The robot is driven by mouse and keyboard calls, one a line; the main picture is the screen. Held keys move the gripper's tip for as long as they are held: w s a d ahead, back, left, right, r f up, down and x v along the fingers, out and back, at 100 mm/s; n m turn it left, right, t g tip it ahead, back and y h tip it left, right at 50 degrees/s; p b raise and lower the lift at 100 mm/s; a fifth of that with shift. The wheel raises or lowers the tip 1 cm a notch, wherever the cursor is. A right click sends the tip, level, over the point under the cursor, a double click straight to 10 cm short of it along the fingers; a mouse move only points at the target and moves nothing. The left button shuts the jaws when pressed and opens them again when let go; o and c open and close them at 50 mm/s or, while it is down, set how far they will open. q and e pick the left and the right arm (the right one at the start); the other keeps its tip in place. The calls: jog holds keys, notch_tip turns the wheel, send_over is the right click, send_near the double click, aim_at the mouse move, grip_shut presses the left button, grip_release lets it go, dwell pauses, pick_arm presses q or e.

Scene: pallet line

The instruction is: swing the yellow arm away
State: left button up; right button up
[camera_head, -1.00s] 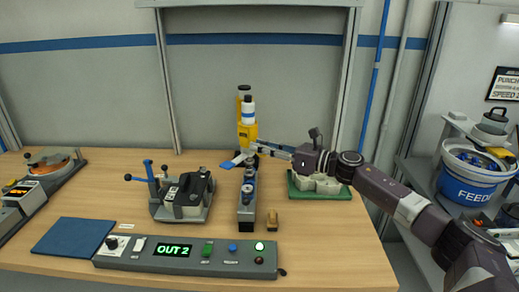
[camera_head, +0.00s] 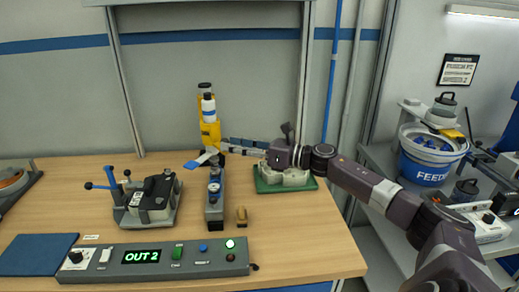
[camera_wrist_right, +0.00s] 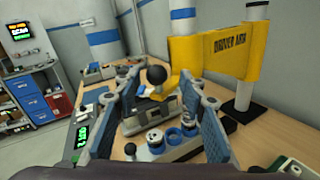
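My left gripper is not in view.
A grey fixture with round parts (camera_head: 214,205) stands in front of the arm. A black clamp device (camera_head: 152,199) is left of it, a green-based fixture (camera_head: 270,185) right. A control panel reading "OUT 2" (camera_head: 197,258) lies along the front. The right front bench is clear.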

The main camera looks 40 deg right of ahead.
jog(key=v, duration=0.9)
jog(key=shift+s+d, duration=0.25)
jog(key=shift+s, duration=0.05)
dwell(0.5)
